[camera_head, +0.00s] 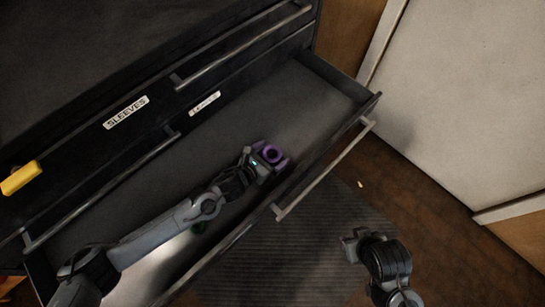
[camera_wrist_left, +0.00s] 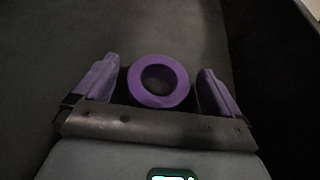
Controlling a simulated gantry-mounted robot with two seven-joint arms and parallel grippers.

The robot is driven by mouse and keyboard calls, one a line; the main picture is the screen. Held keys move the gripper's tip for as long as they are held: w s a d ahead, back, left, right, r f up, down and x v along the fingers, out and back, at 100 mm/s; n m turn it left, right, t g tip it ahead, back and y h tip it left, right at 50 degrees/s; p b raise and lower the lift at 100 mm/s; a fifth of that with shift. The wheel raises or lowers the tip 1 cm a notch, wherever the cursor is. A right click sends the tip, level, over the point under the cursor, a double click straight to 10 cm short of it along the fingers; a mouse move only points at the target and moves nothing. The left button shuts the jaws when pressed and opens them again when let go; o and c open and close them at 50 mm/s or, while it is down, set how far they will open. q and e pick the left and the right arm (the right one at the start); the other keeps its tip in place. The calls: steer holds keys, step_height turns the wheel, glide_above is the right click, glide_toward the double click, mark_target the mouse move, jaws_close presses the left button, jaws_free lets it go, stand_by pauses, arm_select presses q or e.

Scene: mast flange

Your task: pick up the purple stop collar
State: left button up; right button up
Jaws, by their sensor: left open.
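The purple stop collar (camera_head: 271,154) is a thick ring lying in the open drawer, near its front wall. In the left wrist view the collar (camera_wrist_left: 158,82) sits between the two fingers, with a visible gap on each side. My left gripper (camera_head: 268,157) is open around the collar, reaching into the drawer from the left. Its fingers look purple in the left wrist view (camera_wrist_left: 158,90).
The open drawer (camera_head: 325,90) has a dark floor, clear toward its right end. Its front handle (camera_head: 325,170) runs along the outer side. A yellow object (camera_head: 21,178) sits at the far left of the cabinet.

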arm_select(q)
steer(key=shift+w+d+f, duration=0.1)
steer(key=shift+w+d, duration=0.1)
steer(key=shift+w, duration=0.1)
steer(key=shift+s+a, duration=0.1)
steer(key=shift+c, duration=1)
steer(key=c, duration=0.9)
